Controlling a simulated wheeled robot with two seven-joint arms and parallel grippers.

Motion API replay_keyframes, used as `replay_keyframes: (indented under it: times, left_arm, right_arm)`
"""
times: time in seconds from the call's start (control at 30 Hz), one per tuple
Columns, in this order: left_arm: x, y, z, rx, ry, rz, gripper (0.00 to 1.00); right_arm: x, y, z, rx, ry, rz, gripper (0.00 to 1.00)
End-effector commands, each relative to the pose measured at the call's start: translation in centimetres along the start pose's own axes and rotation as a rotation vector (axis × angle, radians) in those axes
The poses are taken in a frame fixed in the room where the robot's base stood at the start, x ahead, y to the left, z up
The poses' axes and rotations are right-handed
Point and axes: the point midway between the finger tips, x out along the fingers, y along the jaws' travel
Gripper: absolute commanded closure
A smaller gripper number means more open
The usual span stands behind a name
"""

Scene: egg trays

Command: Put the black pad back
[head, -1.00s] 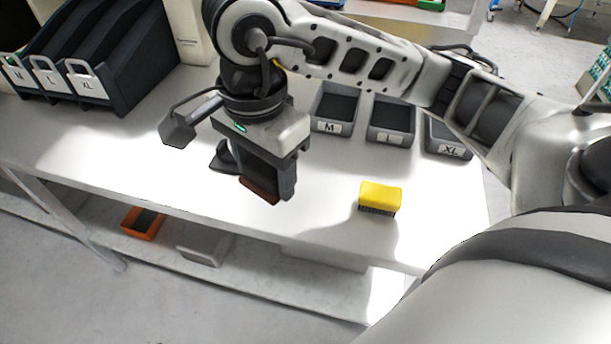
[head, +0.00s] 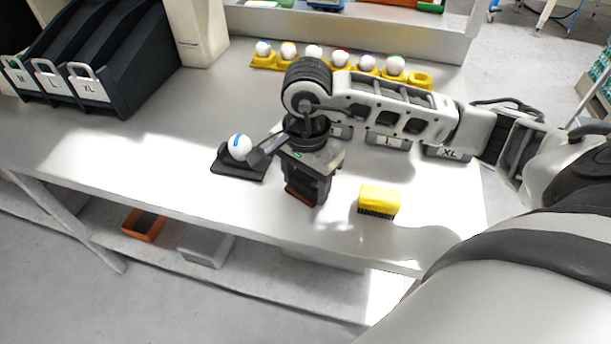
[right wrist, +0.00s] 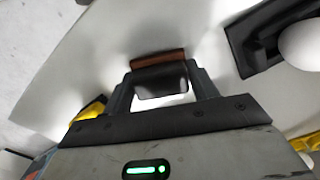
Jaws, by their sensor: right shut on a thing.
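My right gripper (head: 308,193) is shut on a dark block with a reddish-brown face, which I take for the black pad (head: 300,196). In the right wrist view the black pad (right wrist: 161,82) sits between the two fingers, its brown edge outward. The gripper points down over the front middle of the white table; I cannot tell whether the pad touches the table. My left gripper is not in view.
Left of my gripper, a white egg (head: 239,146) with a blue mark sits on a black stand (head: 225,166). A yellow brush (head: 380,198) lies to the right. Behind are grey bins (head: 388,141), a yellow egg tray (head: 263,63) and a black rack (head: 130,50).

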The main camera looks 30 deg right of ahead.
Motion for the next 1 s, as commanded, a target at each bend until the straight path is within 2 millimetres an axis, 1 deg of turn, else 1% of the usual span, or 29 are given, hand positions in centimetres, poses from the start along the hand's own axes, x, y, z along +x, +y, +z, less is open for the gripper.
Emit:
replay_keyframes:
  times: [0.17, 0.27, 0.3, 0.37, 0.4, 0.63, 0.77, 0.87, 1.0]
  left_arm:
    - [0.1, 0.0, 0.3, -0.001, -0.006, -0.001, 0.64]
    - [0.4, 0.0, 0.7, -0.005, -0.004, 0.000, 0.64]
    - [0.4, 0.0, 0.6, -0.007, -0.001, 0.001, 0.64]
    - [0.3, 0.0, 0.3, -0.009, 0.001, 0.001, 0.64]
    - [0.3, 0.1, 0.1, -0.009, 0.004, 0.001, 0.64]
    - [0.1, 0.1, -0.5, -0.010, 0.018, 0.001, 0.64]
    - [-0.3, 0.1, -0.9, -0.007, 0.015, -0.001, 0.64]
    - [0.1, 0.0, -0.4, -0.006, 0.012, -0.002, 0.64]
    - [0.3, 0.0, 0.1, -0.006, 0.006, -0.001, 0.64]
  right_arm:
    - [0.0, 0.0, 0.0, 0.000, 0.000, -0.001, 0.63]
    - [0.5, 0.0, 0.0, 0.000, 0.000, -0.001, 0.63]
    - [0.5, 0.0, 0.0, 0.000, 0.000, 0.000, 0.39]
    - [0.3, 0.0, 0.0, 0.000, 0.000, 0.000, 0.22]
    - [0.3, 0.0, 0.0, 0.000, 0.000, 0.000, 0.20]
    - [0.3, 0.0, 0.0, 0.000, 0.000, 0.000, 0.20]
    - [-0.4, 0.0, 0.0, 0.000, 0.000, -0.001, 0.20]
    - [-1.7, -0.1, 0.0, 0.000, 0.001, -0.006, 0.20]
    - [-4.7, -0.2, 0.0, -0.001, 0.003, -0.008, 0.20]
